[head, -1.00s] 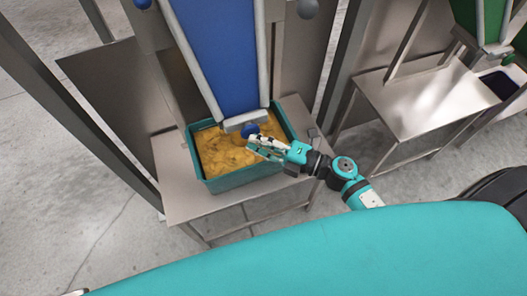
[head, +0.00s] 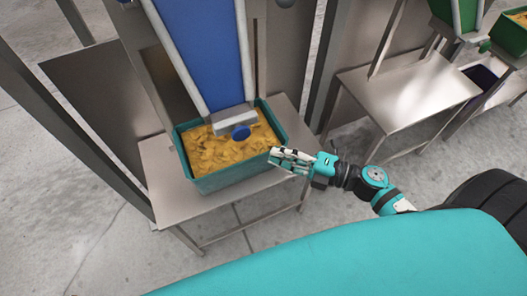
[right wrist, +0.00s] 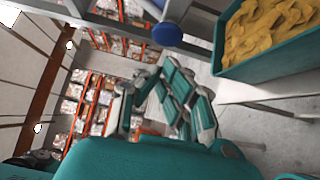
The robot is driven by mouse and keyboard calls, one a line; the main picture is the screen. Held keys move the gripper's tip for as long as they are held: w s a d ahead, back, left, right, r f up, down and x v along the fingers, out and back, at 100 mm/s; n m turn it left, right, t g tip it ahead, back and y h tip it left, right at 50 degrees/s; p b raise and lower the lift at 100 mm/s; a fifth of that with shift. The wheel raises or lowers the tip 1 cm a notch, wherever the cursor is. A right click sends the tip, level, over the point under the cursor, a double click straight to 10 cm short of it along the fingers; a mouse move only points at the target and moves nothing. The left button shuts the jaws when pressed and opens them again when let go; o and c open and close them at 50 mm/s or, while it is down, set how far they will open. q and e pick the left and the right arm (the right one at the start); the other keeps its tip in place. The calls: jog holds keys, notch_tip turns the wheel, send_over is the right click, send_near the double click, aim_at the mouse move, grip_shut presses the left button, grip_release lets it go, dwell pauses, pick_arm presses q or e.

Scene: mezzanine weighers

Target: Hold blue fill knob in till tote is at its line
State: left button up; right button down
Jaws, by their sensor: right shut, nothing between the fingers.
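The blue fill knob (head: 240,132) sits at the lower end of the blue chute (head: 205,50); it also shows at the top of the right wrist view (right wrist: 167,34). Nothing touches it. The teal tote (head: 235,178) stands on the metal stand under the chute, filled high with yellow-orange pieces (head: 222,152). A line on the tote cannot be made out. My right gripper (head: 273,158) is shut and empty, to the right of and nearer than the knob, by the tote's right side and clear of the knob. My left gripper is not in view.
The metal stand (head: 165,195) has bare top left of the tote. A second metal table (head: 405,95) stands at right, with a green chute (head: 460,12) and a green tote (head: 510,35) beyond. Steel posts flank the blue chute. Concrete floor lies between the stands.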

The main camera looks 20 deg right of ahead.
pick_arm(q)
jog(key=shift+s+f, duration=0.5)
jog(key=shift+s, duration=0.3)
pick_arm(e)
jog(key=v, duration=0.2)
jog(key=shift+s+d+r, duration=0.1)
jog(key=shift+s, duration=0.25)
